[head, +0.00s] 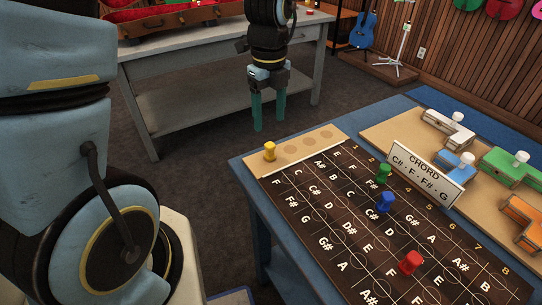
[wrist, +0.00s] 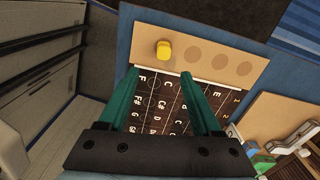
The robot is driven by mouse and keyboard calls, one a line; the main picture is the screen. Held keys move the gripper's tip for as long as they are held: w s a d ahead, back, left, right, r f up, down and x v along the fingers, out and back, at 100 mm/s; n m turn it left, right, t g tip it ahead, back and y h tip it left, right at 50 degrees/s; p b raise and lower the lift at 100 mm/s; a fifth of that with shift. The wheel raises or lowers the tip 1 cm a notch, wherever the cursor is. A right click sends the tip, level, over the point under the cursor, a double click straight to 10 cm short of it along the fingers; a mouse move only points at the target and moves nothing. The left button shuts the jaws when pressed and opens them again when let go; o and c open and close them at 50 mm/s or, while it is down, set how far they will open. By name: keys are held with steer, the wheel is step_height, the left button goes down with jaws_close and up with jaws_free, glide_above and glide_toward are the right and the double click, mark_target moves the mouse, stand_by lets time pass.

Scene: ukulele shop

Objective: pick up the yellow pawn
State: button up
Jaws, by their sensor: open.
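The yellow pawn (head: 269,151) stands upright on the tan strip (head: 292,151) along the far edge of the dark fretboard-style board (head: 337,215). It also shows in the wrist view (wrist: 164,50), at the left end of the strip and beyond my fingertips. My gripper (head: 269,128) has two green fingers, open and empty. In the head view it hangs above and behind the strip, near the pawn. The wrist view shows the open fingers (wrist: 163,74) over the board, with the pawn not between them.
Green (head: 384,174), blue (head: 386,202) and red (head: 411,262) pawns stand on the board. A CHORD sign (head: 427,173) stands at its right, by a tan tray (head: 405,130) with coloured blocks. Empty round spots on the strip lie right of the yellow pawn. A grey table (head: 180,62) stands behind.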

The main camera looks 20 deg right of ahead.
mark_target(270, 144)
steer(key=shift+s+d+f, duration=0.1)
steer(key=shift+d+f, duration=0.1)
steer(key=shift+f, duration=0.15)
step_height(270, 144, down, 4)
steer(key=shift+f+p, duration=0.25)
steer(key=shift+p, duration=0.05)
steer(key=shift+w+f+p, duration=0.15)
steer(key=shift+f+p, duration=0.15)
steer(key=shift+f, duration=0.65)
steer(key=shift+w+f+p, duration=0.2)
steer(key=shift+f+p, duration=0.05)
steer(key=shift+f, duration=0.7)
steer(key=shift+w+f+p, duration=0.15)
steer(key=shift+f+p, duration=0.15)
steer(key=shift+f, duration=0.65)
steer(key=shift+c, duration=0.4)
jaws_close()
